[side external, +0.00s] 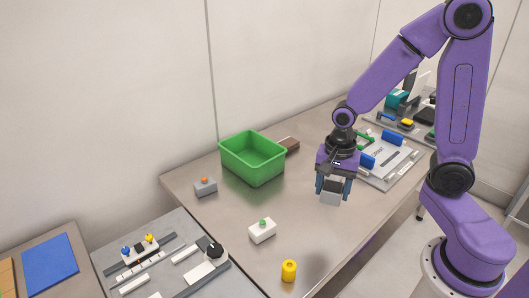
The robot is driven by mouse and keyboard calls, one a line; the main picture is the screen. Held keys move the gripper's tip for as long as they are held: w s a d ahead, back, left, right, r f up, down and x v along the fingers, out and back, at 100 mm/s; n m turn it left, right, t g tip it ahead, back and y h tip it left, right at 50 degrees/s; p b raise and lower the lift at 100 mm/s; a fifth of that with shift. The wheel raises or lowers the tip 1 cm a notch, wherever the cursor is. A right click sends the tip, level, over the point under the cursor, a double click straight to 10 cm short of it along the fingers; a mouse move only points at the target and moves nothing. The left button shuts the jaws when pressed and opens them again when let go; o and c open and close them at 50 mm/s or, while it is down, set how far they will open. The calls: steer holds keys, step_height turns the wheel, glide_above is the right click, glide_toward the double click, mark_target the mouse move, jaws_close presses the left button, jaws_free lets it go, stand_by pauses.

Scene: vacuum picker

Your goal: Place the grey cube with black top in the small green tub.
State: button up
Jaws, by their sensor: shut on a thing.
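My gripper (333,184) points down and is shut on a light grey cube (331,197), held between its two fingers. The gripper hides the cube's top, so I cannot see its colour. The cube appears to be above the table, right of the tub. The small green tub (256,174) stands on the table towards the back, left of my gripper. Its inside looks empty, though its near wall hides part of the floor.
A grey box with an orange button (205,188) stands left of the tub. A white box with a green button (262,231) and a yellow cylinder (289,271) stand nearer the front. A brown block (291,145) lies behind. The metal table (315,240) is clear around my gripper.

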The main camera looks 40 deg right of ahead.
steer(key=w+d+f+n, duration=0.2)
steer(key=w+n, duration=0.4)
steer(key=w, duration=1)
steer(key=w+d+f+n, duration=0.1)
steer(key=w+d+n, duration=0.35)
steer(key=w, duration=1.05)
steer(key=shift+n, duration=0.95)
steer(key=shift+w+a+f, duration=0.1)
steer(key=shift+a+f, duration=0.2)
steer(key=shift+f, duration=1.3)
steer(key=shift+a+f, duration=0.25)
steer(key=shift+f, duration=1.4)
steer(key=shift+w+a+f, duration=0.1)
steer(key=shift+a+f, duration=0.2)
steer(key=shift+f, duration=1.3)
steer(key=shift+f, duration=0.15)
steer(key=o, duration=1.2)
steer(key=shift+c, duration=0.2)
